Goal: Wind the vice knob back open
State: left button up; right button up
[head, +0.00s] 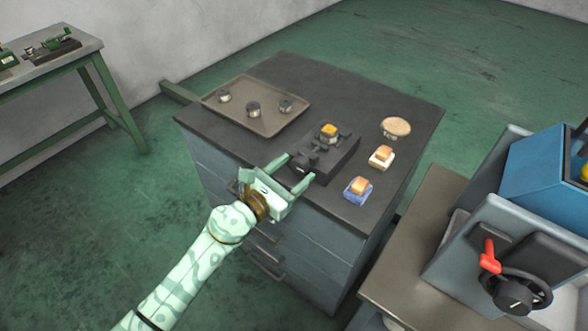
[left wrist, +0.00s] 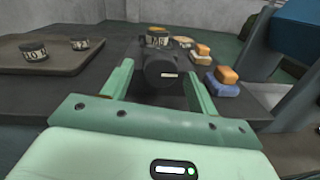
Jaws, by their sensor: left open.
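The dark vice (head: 335,155) stands on the grey cabinet top. A small round tin with a yellow top (head: 329,131) sits at the vice; I cannot tell whether the jaws clamp it. The black vice knob (left wrist: 164,70) faces me in the left wrist view, with a pale mark on its face. My left gripper (head: 290,172), pale green, is open at the knob end of the vice. Its two fingers stand on either side of the knob in the left wrist view, with gaps visible. I cannot tell how far the fingertips reach along it. My right gripper is not in view.
A tray (head: 262,122) with several round tins lies left of the vice. A machine with a red lever (head: 489,258) stands at right.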

pick_arm(q)
jog(key=shift+w+d, duration=0.2)
jog(key=shift+w, duration=0.05)
jog(key=c, duration=1)
jog(key=shift+n, duration=0.3)
